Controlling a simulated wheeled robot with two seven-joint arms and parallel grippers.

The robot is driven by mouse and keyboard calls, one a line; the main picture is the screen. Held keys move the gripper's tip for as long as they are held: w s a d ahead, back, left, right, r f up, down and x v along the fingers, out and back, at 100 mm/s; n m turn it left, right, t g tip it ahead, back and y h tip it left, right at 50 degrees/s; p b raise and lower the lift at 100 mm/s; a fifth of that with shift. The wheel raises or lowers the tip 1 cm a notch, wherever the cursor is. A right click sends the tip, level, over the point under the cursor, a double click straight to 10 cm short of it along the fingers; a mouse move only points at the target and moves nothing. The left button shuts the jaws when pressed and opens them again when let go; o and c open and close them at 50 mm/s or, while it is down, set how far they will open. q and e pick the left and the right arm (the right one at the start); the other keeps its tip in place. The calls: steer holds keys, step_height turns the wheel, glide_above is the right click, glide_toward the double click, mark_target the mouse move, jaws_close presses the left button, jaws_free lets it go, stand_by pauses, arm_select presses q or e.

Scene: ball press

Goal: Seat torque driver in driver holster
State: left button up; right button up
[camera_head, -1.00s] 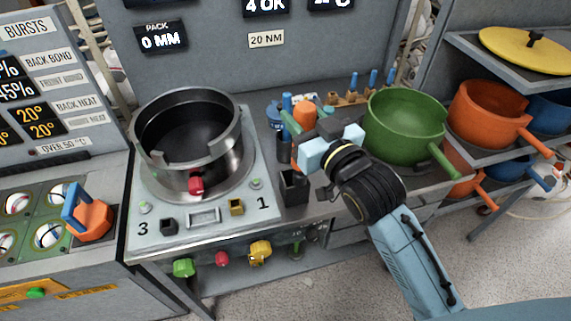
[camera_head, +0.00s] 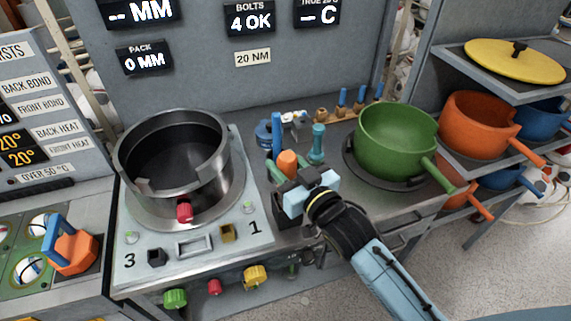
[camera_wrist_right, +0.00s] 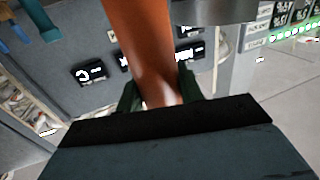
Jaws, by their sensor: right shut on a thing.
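The torque driver has an orange handle (camera_head: 287,161), whose top sticks up above my right gripper (camera_head: 292,184) in the head view. The gripper is shut on this handle. In the right wrist view the orange handle (camera_wrist_right: 145,50) stands between the dark fingers of the gripper (camera_wrist_right: 158,92). The driver holster, a dark box (camera_head: 284,213) at the bench front, shows just below the gripper and is mostly covered by it. The driver's lower end is hidden, so I cannot tell how far it is inside the holster. My left gripper is not in view.
A large metal pot (camera_head: 150,185) on a grey panel stands to the left. A green pot (camera_head: 385,150) stands to the right, close to my arm. A teal post (camera_head: 317,143) and blue-topped items (camera_head: 276,133) are just behind the gripper.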

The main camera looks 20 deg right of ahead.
steer(key=o, duration=0.6)
steer(key=shift+f, duration=0.2)
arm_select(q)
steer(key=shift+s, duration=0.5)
arm_select(e)
steer(key=o, duration=0.5)
steer(key=shift+r, duration=0.1)
steer(key=shift+r, duration=0.15)
steer(key=shift+s+d, duration=0.1)
steer(key=shift+s, duration=0.2)
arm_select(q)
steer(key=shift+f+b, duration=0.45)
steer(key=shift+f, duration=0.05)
arm_select(e)
steer(key=v, duration=1.1)
steer(key=shift+s, duration=0.2)
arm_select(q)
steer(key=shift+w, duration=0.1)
